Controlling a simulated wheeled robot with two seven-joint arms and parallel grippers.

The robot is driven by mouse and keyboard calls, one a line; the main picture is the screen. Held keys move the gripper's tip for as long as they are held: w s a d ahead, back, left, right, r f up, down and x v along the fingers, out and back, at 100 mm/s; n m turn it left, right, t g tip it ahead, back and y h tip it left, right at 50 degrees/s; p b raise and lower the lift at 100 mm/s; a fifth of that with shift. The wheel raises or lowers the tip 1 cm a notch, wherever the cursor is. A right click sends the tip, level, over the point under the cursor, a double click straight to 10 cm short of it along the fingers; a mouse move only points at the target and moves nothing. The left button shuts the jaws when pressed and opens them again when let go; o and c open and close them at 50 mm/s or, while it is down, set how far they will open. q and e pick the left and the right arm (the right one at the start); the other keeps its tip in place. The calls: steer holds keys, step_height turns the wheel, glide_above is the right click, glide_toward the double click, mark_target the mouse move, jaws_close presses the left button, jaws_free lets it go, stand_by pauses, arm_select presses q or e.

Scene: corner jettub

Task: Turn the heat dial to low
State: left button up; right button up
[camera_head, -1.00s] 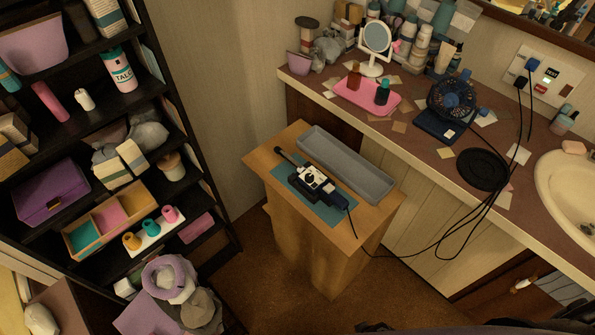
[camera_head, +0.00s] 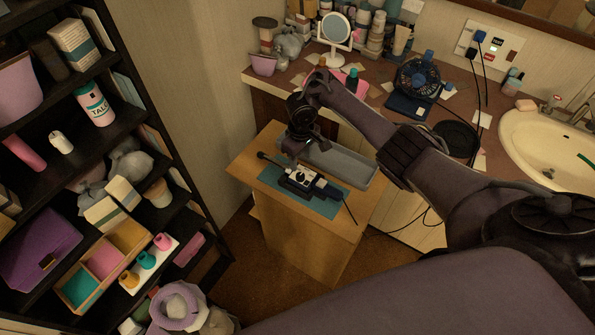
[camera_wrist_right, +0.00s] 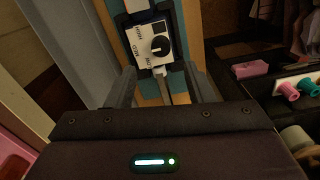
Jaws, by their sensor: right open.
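A dark hot tool (camera_head: 297,182) with a white control panel lies on a teal mat (camera_head: 325,207) on a small wooden stand. In the right wrist view the white panel (camera_wrist_right: 143,45) carries the round black heat dial (camera_wrist_right: 160,45), with small labels around it, hard to read. My right gripper (camera_head: 300,150) is above the tool, pointing down. In the right wrist view its two fingers (camera_wrist_right: 160,84) are spread and empty, apart from the dial, which shows beyond them. My left gripper does not show.
A grey tray (camera_head: 350,167) lies behind the tool on the stand (camera_head: 308,233). A cord runs from the tool. A cluttered counter (camera_head: 280,78) with a mirror (camera_head: 336,28) and fan (camera_head: 418,77) is behind. A full shelf (camera_head: 180,235) stands at left.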

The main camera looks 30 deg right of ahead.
mark_target(301, 175)
step_height(301, 175, down, 8)
steer(key=shift+r+b, duration=0.2)
steer(key=shift+b, duration=0.75)
steer(key=c, duration=1)
